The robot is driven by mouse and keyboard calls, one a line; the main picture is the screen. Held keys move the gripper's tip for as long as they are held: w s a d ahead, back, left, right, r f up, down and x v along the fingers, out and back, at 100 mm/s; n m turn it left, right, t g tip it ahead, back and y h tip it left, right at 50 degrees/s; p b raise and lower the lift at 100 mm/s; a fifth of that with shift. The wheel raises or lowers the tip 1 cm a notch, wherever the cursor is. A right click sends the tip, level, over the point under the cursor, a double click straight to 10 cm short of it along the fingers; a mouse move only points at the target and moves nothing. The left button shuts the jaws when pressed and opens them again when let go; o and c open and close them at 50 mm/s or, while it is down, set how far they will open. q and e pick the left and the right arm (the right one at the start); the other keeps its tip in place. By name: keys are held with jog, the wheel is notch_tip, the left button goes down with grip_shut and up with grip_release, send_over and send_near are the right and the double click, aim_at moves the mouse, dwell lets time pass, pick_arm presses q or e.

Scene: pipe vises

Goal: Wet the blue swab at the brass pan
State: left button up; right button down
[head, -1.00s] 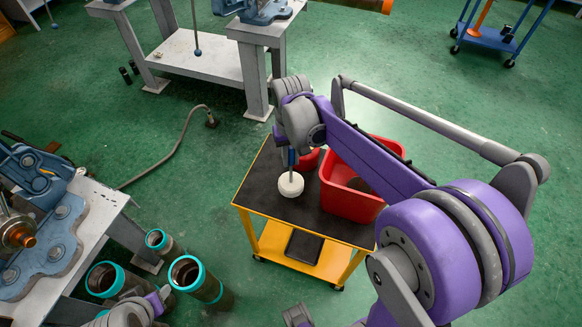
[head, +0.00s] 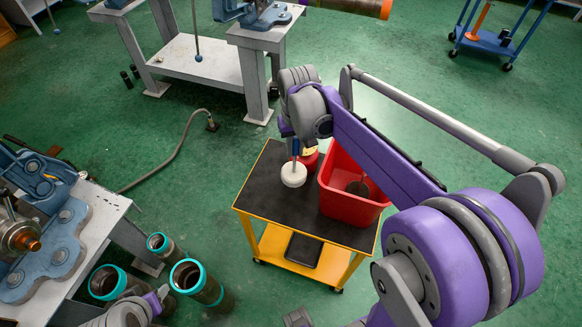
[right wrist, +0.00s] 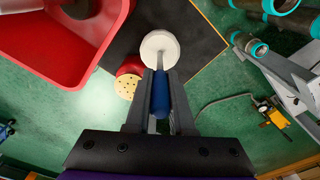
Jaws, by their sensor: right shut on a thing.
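The blue swab has a blue handle (right wrist: 160,95) and a white round head (head: 293,174). My right gripper (right wrist: 160,76) is shut on the handle, and the head hangs over the black top of the yellow cart. The brass pan is the perforated yellowish top (right wrist: 126,87) of a red can (head: 307,160). In the right wrist view the white head is beside the pan, up and to its right. In the head view my right wrist partly hides the can. I cannot tell the height of the head above the cart.
A red bin (head: 345,205) with something dark inside stands on the cart (head: 262,195), right of the can. Pipes with teal ends (head: 187,275) stand on the floor to the left. Benches with blue vises (head: 50,245) are at left and behind.

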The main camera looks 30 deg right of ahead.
pick_arm(q)
jog(key=w+r+t+p, duration=0.1)
jog(key=w+r+p, duration=0.4)
jog(key=r, duration=0.5)
pick_arm(e)
jog(key=w+d+r+t+h, duration=0.1)
jog(key=w+d+r+t, duration=0.2)
jog(key=w+d+r, duration=0.4)
pick_arm(q)
jog(key=shift+g, duration=0.3)
jog(key=s+f+b, duration=0.1)
jog(key=f, duration=0.1)
jog(key=s+f, duration=0.1)
jog(key=shift+s+f+b, duration=0.2)
jog(key=shift+f+b, duration=0.2)
pick_arm(e)
jog(key=f, duration=0.3)
jog(key=s+d+f, duration=0.1)
jog(key=f, duration=0.1)
jog(key=shift+s, duration=0.1)
pick_arm(q)
jog(key=shift+w, duration=0.1)
jog(key=shift+s+f+b, duration=0.25)
jog(key=shift+f+b, duration=0.05)
jog(key=shift+f, duration=0.15)
jog(key=shift+s+f+b, duration=0.2)
jog(key=shift+f+b, duration=0.1)
jog(key=shift+f, duration=0.15)
pick_arm(e)
jog(key=shift+f, duration=1.1)
